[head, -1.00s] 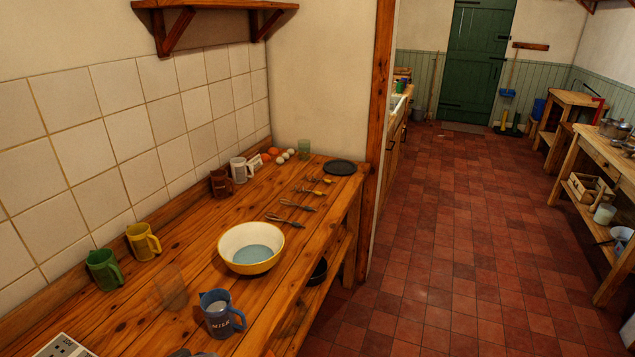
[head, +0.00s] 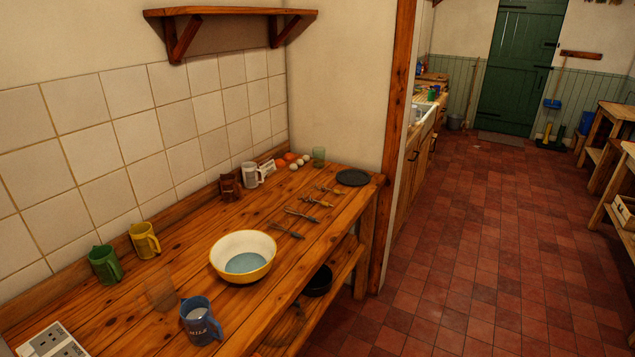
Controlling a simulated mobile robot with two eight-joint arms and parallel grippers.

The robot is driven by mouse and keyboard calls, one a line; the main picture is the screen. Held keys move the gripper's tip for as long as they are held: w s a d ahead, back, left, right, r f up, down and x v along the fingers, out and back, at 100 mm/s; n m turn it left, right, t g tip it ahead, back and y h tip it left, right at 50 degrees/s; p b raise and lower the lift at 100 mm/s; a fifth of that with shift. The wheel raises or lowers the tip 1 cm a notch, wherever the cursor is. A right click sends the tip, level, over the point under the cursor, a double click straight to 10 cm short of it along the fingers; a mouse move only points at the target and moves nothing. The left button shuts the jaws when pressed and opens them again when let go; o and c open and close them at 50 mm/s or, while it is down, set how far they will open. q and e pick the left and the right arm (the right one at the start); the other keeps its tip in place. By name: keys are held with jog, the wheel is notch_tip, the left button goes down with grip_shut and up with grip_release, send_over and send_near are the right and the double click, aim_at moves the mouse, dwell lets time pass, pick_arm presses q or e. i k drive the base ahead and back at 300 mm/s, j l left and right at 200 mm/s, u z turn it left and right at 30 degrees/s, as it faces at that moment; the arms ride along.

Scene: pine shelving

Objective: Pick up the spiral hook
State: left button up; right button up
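Several small slender utensils lie in a row on the right part of the wooden counter (head: 195,262), in the head view. The nearest utensil (head: 285,230) looks dark with a greenish handle. Behind it lie another dark utensil (head: 301,215), a yellowish-brown one (head: 317,202) and one more near the black plate (head: 330,190). They are too small for me to tell which one is the spiral hook. Neither of my grippers is in view.
A cream and yellow bowl (head: 243,266) stands left of the utensils, with a blue milk jug (head: 201,321) and a clear glass (head: 160,294) nearer. The tiled floor (head: 470,250) at right is clear.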

aim_at(336, 192)
jog(key=i+l+u, duration=0.15)
jog(key=i+l, duration=0.3)
jog(key=i+l+u, duration=0.2)
jog(key=i+l, duration=0.35)
jog(key=i+l+u, duration=0.15)
jog(key=i+l, duration=0.45)
jog(key=i+l+u, duration=0.2)
jog(key=i+l, duration=0.25)
jog(key=l, duration=0.2)
